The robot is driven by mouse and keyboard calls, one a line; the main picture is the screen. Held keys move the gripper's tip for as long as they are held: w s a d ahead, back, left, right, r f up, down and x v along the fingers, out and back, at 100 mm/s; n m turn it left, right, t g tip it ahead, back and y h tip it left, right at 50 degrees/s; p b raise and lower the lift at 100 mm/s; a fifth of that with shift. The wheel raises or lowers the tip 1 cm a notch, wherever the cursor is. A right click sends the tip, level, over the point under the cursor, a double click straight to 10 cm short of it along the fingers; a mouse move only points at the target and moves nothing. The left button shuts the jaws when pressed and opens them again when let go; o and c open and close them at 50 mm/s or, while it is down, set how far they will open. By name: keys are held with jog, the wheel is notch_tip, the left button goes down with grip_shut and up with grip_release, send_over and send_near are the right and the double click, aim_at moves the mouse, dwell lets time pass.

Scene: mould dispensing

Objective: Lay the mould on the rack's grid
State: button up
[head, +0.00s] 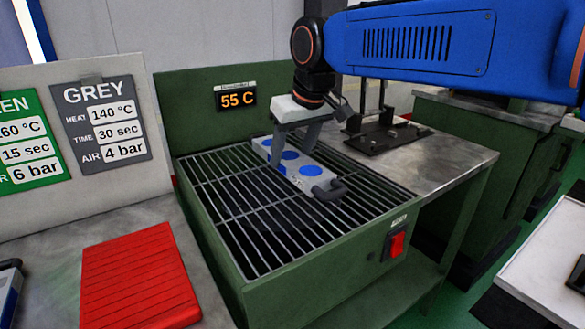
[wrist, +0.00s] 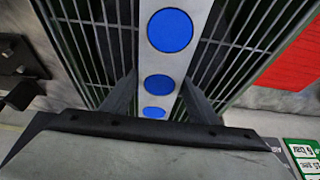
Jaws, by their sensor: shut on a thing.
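The mould (head: 305,172) is a light grey bar with several round blue fillings and a dark handle at its near right end. It also shows in the wrist view (wrist: 184,55), running between the fingers. My gripper (head: 290,152) is shut on the mould from above, near its far part. The rack (head: 240,275) is a green box with a grid (head: 235,205) of dark metal bars on top. The mould is over the right half of the grid, at or just above the bars; I cannot tell whether it touches.
A display reading 55 C (head: 236,99) is on the rack's green back panel. A red ridged pad (head: 138,275) lies on the bench at left. A dark fixture (head: 385,135) stands on the metal table at right. The grid's left and near parts are clear.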

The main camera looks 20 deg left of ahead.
aim_at(294, 160)
jog(key=shift+f, duration=2)
jog(key=shift+f, duration=0.15)
jog(key=o, duration=1.7)
jog(key=shift+o, duration=0.2)
jog(key=v, duration=1.2)
jog(key=shift+a, duration=0.1)
